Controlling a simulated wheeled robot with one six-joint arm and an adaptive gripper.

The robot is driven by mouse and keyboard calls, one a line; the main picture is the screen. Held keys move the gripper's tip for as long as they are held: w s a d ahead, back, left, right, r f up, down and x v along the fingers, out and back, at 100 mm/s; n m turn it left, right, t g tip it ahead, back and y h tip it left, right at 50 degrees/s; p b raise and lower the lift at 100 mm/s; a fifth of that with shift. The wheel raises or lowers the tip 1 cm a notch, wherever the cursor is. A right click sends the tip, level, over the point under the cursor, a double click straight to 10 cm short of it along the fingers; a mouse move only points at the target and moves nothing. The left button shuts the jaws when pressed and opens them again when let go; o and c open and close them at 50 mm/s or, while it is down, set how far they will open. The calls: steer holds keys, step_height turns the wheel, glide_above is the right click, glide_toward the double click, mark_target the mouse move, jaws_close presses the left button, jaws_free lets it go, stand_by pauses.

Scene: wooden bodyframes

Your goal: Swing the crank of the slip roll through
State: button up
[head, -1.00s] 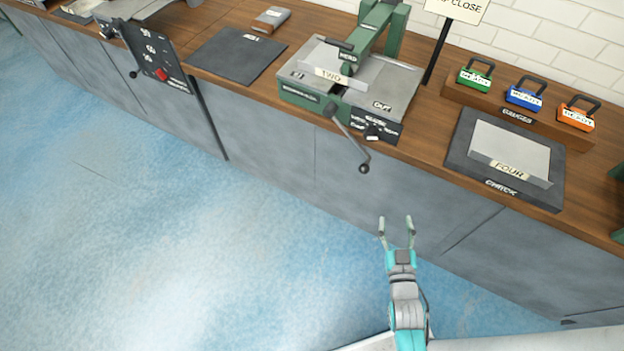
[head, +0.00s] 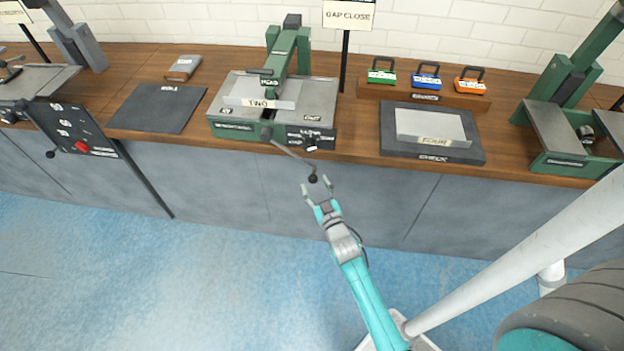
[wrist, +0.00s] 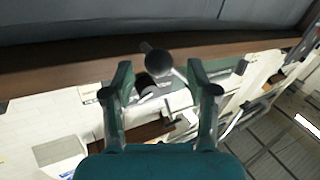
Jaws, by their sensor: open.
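The green slip roll (head: 232,128) stands on the bench with a grey plate marked TWO (head: 268,92) on it. Its crank (head: 293,155) hangs out over the bench's front edge, down and to the right, ending in a dark round knob (head: 313,179). My gripper (head: 318,188) is open, its fingertips close by the knob. In the wrist view the knob (wrist: 159,62) shows between and just beyond the two open fingers (wrist: 158,85). I cannot tell whether a finger touches it.
The wooden bench top (head: 357,140) runs along a white brick wall. Right of the machine is a dark CHECK pad (head: 398,150) with a plate marked FOUR, with green, blue and orange gauges behind. A dark control panel (head: 72,130) stands at left.

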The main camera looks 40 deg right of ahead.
mark_target(315, 183)
steer(key=shift+x, duration=1.6)
jaws_close()
